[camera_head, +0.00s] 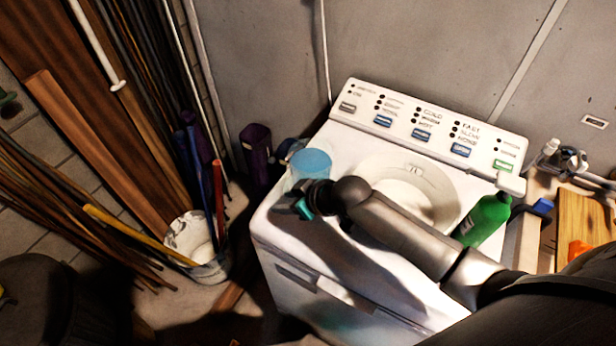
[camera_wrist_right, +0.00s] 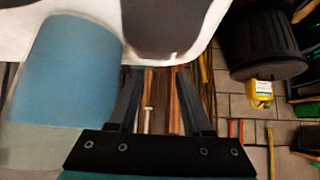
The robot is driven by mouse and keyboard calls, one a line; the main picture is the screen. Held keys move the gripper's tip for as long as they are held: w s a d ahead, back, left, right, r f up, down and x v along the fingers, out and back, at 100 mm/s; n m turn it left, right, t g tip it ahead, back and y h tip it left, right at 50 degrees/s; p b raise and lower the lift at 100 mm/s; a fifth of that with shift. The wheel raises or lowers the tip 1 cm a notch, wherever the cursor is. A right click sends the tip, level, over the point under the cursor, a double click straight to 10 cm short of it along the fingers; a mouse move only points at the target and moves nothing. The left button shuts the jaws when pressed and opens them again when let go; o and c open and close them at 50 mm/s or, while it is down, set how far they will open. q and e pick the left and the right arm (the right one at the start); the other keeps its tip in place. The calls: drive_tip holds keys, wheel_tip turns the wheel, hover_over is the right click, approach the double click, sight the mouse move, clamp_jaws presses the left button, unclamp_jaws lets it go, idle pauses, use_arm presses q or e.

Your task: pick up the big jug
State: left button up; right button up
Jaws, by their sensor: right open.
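A blue, partly see-through jug (camera_head: 311,162) stands on the rear left part of the white washing machine's top (camera_head: 338,146). I take it to be the big jug. Its lower part is partly hidden behind my right gripper. My right gripper (camera_head: 299,205) is open and empty, in front of the jug near the machine's front left edge. In the right wrist view the jug (camera_wrist_right: 66,75) is large at the left, beside the open fingers (camera_wrist_right: 158,80) and not between them. My left gripper is not in view.
A green bottle (camera_head: 484,220) stands at the right of the machine, beside my right forearm. The round opening (camera_head: 413,183) is partly covered by my arm. A white bucket (camera_head: 197,247) and leaning poles are at the left. A black bin (camera_wrist_right: 264,45) shows in the wrist view.

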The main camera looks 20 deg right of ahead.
drive_tip(key=shift+x, duration=1.3)
clamp_jaws()
idle(0.4)
drive_tip(key=shift+r, duration=0.1)
